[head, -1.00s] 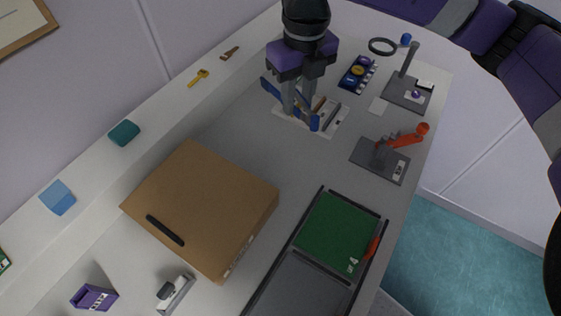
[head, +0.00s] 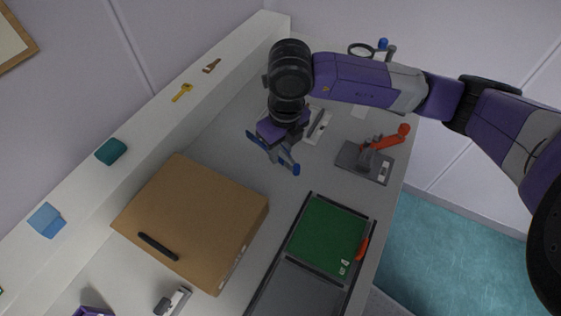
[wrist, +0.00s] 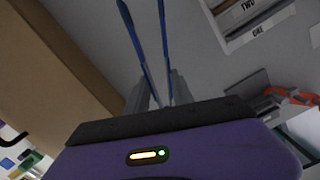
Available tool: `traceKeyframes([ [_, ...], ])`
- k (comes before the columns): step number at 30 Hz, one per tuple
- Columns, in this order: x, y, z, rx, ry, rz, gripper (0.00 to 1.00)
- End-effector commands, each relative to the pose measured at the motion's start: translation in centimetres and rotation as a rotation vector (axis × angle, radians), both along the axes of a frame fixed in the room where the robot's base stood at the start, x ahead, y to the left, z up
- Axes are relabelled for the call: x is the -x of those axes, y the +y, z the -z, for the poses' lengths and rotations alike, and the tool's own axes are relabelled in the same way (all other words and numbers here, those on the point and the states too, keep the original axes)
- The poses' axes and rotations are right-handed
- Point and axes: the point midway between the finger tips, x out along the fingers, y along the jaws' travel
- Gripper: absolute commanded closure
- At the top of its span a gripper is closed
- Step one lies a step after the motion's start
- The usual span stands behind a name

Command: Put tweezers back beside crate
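The blue tweezers (head: 262,144) are in my gripper (head: 280,148), which is above the grey bench top. In the wrist view, the two long blue arms of the tweezers (wrist: 138,45) stick out from between the grey fingers (wrist: 158,92), spread a little apart. A brown box (head: 190,215), the likely crate, sits on the bench left of and nearer than my gripper. Its side also fills the left of the wrist view (wrist: 45,65). My gripper is apart from it. The tips' height over the bench is hard to tell.
A dark bar (head: 158,246) lies on the box. A white slotted holder (head: 311,137) is behind my gripper. A red-handled fixture (head: 363,162) stands at right. A dark tray with a green mat (head: 325,235) lies in front. Bare bench lies between box and tray.

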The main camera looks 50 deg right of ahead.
Motion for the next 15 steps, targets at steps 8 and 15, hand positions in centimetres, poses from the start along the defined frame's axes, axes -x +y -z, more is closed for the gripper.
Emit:
traceKeyframes([
  [8,0.0,0.0,2.5,0.000,0.001,0.001,0.76],
  [15,0.1,0.0,5.4,-0.002,0.003,0.004,0.76],
])
